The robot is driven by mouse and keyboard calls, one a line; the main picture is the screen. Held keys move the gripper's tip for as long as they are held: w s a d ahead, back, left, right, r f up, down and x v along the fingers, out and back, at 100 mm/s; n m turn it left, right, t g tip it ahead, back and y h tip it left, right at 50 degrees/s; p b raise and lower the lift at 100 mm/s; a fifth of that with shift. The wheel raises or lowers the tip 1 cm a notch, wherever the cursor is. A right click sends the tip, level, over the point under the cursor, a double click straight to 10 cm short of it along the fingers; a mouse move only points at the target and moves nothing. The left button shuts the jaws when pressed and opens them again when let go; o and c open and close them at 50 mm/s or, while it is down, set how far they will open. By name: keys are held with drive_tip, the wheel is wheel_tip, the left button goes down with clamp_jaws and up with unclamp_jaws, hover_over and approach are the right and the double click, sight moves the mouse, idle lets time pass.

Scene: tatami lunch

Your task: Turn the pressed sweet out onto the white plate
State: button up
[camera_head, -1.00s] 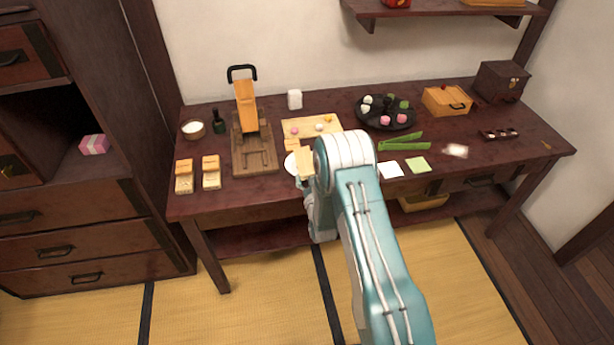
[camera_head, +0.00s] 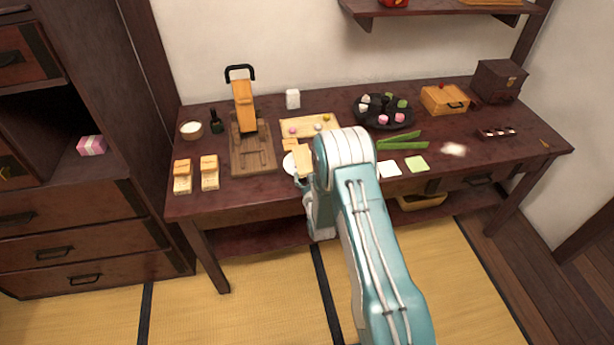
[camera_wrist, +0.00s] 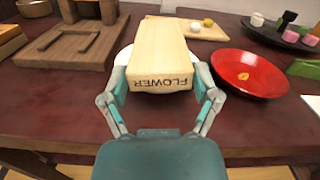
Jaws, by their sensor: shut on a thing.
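My gripper (camera_wrist: 160,84) is shut on a pale wooden mould (camera_wrist: 160,45) marked "FLOWER", with one finger on each side. The mould also shows in the head view (camera_head: 303,160), beside my arm. The lettered end faces the wrist camera, upside down. The white plate (camera_wrist: 122,56) is mostly hidden below and behind the mould. Its left part shows in the head view (camera_head: 289,165). The mould is over the plate; I cannot tell whether they touch. No pressed sweet is visible; the mould's underside is hidden.
A red dish (camera_wrist: 262,82) with a small yellow piece is close right of the mould. A wooden press (camera_head: 252,150) stands left, with two mould blocks (camera_head: 182,176) (camera_head: 209,173) beyond it. A sweets board (camera_head: 290,122) and black plate (camera_head: 376,123) are behind.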

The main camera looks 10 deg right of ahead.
drive_tip(key=shift+r, duration=2.65)
